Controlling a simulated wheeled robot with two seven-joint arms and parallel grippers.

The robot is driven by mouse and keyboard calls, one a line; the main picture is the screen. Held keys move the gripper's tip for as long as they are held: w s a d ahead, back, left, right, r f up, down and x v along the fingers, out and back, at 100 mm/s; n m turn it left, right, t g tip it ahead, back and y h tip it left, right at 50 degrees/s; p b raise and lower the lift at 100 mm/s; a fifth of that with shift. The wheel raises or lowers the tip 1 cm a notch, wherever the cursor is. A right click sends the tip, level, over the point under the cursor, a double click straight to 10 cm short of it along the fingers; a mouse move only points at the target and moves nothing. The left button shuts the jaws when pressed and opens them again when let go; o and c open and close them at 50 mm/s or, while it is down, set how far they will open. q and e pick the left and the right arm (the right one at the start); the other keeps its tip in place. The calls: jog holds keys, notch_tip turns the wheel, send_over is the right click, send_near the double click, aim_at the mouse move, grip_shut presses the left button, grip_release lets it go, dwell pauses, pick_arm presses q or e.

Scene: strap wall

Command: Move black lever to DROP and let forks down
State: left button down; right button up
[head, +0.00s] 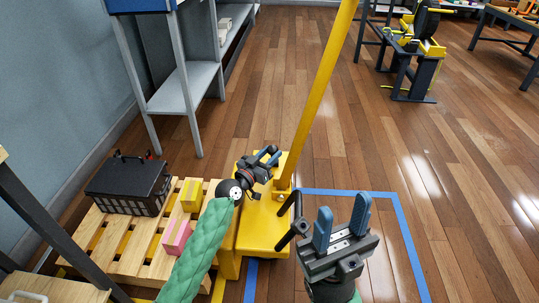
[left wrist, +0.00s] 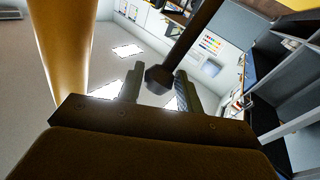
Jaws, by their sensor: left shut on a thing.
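A yellow pallet truck (head: 259,228) stands beside a wooden pallet (head: 110,236), its yellow mast (head: 322,88) slanting up to the right. My left gripper (head: 269,156), at the end of the green-sleeved arm, is over the truck body near the foot of the mast. In the left wrist view, the black lever (left wrist: 188,40) comes down from the top, its knobbed end between the two fingers, which are shut on it. The lever is not clear in the head view. My right gripper (head: 343,226) is open and empty, right of the truck. No DROP marking is readable.
The pallet carries a black crate (head: 128,187), a yellow block (head: 190,194) and a pink block (head: 176,238). A dark bent bar (head: 290,232) shows beside my right gripper. Grey shelving (head: 183,90) stands behind.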

pick_arm(q)
jog(key=shift+s+d+f, duration=0.15)
jog(key=shift+d+f, duration=0.05)
jog(key=shift+f, duration=0.1)
dwell(0.5)
jog(key=c, duration=1)
grip_release()
jog(key=shift+c, duration=0.2)
jog(key=shift+o, duration=0.4)
jog(key=shift+a+r, duration=0.1)
jog(key=shift+r, duration=0.05)
jog(key=r+p+v, duration=0.1)
jog(key=v, duration=0.6)
jog(key=shift+s+a+f, duration=0.2)
jog(key=shift+s+f, duration=0.1)
jog(key=shift+f, duration=0.2)
